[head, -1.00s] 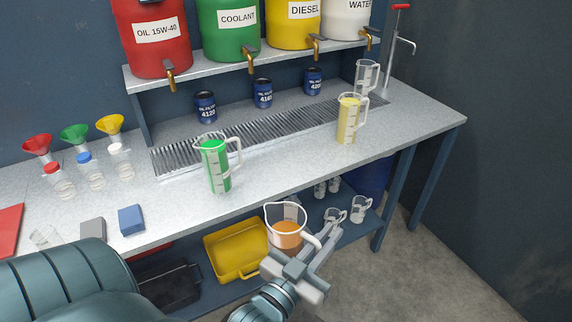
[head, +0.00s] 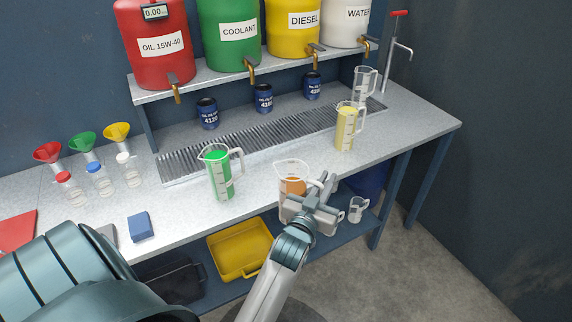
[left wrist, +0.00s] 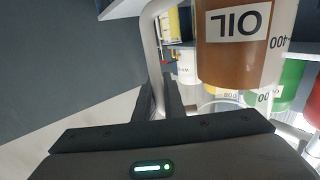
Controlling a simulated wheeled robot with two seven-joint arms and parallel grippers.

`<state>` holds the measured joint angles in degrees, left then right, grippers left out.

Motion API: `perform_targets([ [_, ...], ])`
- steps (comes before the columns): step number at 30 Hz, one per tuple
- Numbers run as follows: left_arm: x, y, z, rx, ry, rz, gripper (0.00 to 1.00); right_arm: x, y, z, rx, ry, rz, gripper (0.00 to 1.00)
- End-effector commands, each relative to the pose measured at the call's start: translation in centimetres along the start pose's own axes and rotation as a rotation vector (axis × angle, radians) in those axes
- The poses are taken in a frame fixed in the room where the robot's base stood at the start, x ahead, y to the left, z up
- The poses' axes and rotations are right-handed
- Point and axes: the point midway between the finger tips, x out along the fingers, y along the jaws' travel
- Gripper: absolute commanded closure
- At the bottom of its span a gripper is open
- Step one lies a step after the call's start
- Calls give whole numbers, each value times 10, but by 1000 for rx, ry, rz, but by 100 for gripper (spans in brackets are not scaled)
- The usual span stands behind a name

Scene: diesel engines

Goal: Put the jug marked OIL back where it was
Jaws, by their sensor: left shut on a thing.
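The jug marked OIL (head: 291,184), clear with orange-brown liquid, is near the bench's front edge in the head view. It looks upright; I cannot tell whether its base is over the bench top. My left gripper (head: 318,196) is shut on its handle. In the left wrist view the OIL label on the jug (left wrist: 238,22) appears upside down, and the handle passes between the fingers. A jug of green liquid (head: 218,172) stands to its left on the bench, and a jug of yellow liquid (head: 345,128) to its right. My right gripper is not in view.
The bench top (head: 262,168) has free room between the green and yellow jugs. Behind are a drain grate (head: 240,146), blue filters (head: 264,98) and an empty jug (head: 364,84).

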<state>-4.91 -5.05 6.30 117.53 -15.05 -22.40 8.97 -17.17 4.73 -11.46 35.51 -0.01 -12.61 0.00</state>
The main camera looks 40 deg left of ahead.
Motion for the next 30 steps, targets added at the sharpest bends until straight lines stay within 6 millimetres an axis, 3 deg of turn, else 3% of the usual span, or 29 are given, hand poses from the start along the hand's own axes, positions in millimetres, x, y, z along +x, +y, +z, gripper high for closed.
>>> perform_targets([
  [1, 16, -6, -15, -1, 5, -18, 100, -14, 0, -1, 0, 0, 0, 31],
  [9, 89, -33, -43, -2, 3, -101, 100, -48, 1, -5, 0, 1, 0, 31],
  [15, 126, -46, -58, -2, 2, -140, 100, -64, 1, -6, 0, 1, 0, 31],
  [21, 143, -52, -65, 0, 2, -157, 100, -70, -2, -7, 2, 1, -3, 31],
  [30, 146, -52, -64, 0, 2, -160, 100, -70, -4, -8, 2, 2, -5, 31],
])
